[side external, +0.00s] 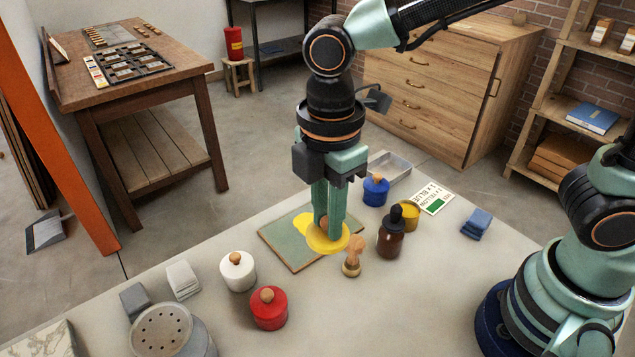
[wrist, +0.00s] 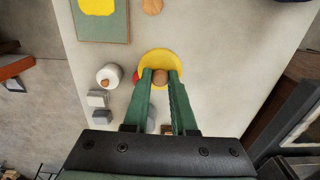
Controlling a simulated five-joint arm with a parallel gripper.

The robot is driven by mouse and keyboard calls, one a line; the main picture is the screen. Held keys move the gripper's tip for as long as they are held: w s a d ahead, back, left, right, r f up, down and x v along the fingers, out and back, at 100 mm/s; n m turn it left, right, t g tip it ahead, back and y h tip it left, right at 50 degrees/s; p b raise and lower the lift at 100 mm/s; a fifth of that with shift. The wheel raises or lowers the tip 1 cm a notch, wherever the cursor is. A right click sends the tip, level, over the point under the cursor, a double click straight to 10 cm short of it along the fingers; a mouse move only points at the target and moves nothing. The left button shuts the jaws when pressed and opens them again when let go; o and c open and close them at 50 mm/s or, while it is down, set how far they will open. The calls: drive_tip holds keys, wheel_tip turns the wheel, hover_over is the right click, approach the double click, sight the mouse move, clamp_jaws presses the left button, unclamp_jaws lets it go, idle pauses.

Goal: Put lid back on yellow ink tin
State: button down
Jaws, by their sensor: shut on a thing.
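My gripper (side external: 328,222) points straight down and is shut on the wooden knob of a yellow lid (side external: 326,239). In the wrist view the lid (wrist: 158,56) shows as a round yellow disc with its knob (wrist: 160,76) between the fingertips. In the side view the lid overlaps the right part of the green board; its exact height above the table is hard to tell. The yellow ink tin (side external: 408,214) stands uncovered to the right of the lid, partly hidden behind a dark brown dropper bottle (side external: 391,236). I cannot make out the tin in the wrist view.
The green board (side external: 283,246) bears a yellow ink patch. A wooden-handled tool (side external: 352,258) stands near its right corner. Lidded tins stand around: blue (side external: 376,192), white (side external: 238,271), red (side external: 269,309). A card (side external: 430,198) and blue cloth (side external: 477,223) lie right of the yellow tin.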

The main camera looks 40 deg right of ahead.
drive_tip(key=shift+r, duration=0.55)
drive_tip(key=shift+w+d+r, duration=0.15)
drive_tip(key=shift+d, duration=0.05)
drive_tip(key=w+d+f+m, duration=0.1)
drive_tip(key=d+f+m, duration=0.2)
drive_tip(key=d, duration=0.5)
drive_tip(key=w+d+f+m, duration=0.15)
drive_tip(key=d+m, duration=0.25)
drive_tip(key=d, duration=0.4)
drive_tip(key=w+d+f+m, duration=0.1)
drive_tip(key=d+f+m, duration=0.2)
drive_tip(key=d, duration=0.6)
drive_tip(key=shift+s+a+f, duration=0.1)
drive_tip(key=shift+a+f, duration=0.05)
drive_tip(key=shift+f, duration=3.2)
drive_tip(key=shift+f, duration=0.15)
drive_tip(key=c, duration=0.7)
unclamp_jaws()
drive_tip(key=shift+o, duration=0.2)
